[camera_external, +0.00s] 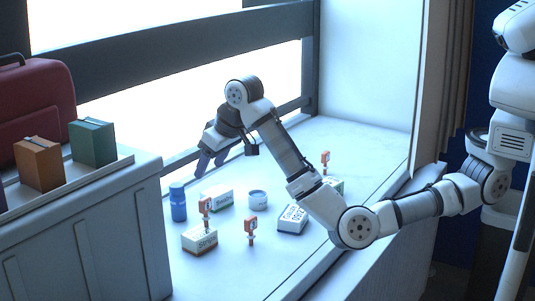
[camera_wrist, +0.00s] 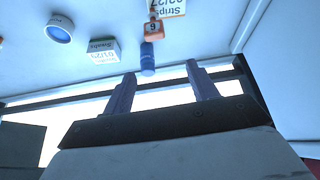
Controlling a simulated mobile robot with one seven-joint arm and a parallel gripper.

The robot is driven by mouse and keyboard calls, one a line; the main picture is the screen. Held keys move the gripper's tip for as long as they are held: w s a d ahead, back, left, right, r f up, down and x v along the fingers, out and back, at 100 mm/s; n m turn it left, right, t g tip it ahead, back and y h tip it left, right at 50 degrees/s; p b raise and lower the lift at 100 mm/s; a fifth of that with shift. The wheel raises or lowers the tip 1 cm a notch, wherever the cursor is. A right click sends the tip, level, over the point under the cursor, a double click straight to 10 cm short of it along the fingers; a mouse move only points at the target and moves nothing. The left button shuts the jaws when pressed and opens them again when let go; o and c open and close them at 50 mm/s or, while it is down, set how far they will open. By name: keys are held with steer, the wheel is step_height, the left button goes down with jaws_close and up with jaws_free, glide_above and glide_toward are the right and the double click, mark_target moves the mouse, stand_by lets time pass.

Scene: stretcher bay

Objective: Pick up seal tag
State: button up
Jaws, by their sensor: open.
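Three orange tags that look like seal tags show in the external view. One (camera_external: 250,230) stands at the front of the white counter, one (camera_external: 206,205) is at the box marked Strips, and one (camera_external: 325,160) is farther back on the right. In the wrist view an orange tag marked 6 (camera_wrist: 153,29) shows beside the Strips box, above the blue bottle. My gripper (camera_external: 211,161) is open and empty, raised above the counter's back left, apart from all the tags. Its two fingers (camera_wrist: 161,74) also show in the wrist view with nothing between them.
A blue bottle (camera_external: 178,204), the Strips box (camera_external: 199,241), a green-and-white box (camera_external: 217,197), a round jar (camera_external: 257,199) and another white box (camera_external: 292,220) crowd the counter. A window frame (camera_external: 190,51) runs behind. A grey cabinet (camera_external: 90,240) stands left.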

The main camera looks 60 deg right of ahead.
mark_target(203, 208)
steer(key=shift+g, duration=0.6)
steer(key=x, duration=0.2)
steer(key=p+x, duration=0.1)
steer(key=x, duration=0.2)
steer(key=s+x, duration=0.1)
steer(key=x, duration=0.2)
steer(key=shift+f+p, duration=0.35)
steer(key=shift+f, duration=0.15)
steer(key=x, duration=0.2)
steer(key=p+x, duration=0.2)
steer(key=x, duration=0.1)
steer(key=shift+d+f, duration=0.3)
steer(key=shift+c, duration=0.2)
steer(key=c, duration=1.1)
steer(key=shift+r, duration=0.15)
